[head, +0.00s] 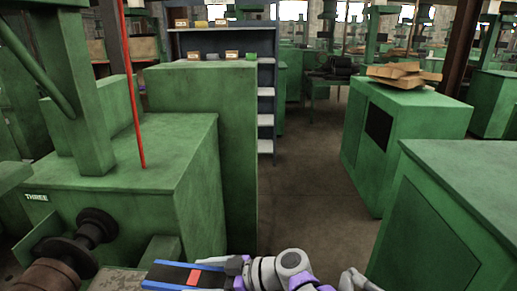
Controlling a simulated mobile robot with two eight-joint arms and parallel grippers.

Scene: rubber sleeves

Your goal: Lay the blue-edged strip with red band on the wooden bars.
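The fingertips are small and partly hidden here. Whether the strip touches anything below it cannot be told. I see no wooden bars in this view. My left gripper is out of view.
A green machine (130,190) with a dark round spindle (95,228) stands at the left, a red rod (134,100) above it. Green cabinets (405,135) stand at the right, one with cardboard on top. The floor aisle (305,195) between is clear. Shelving (265,105) stands behind.

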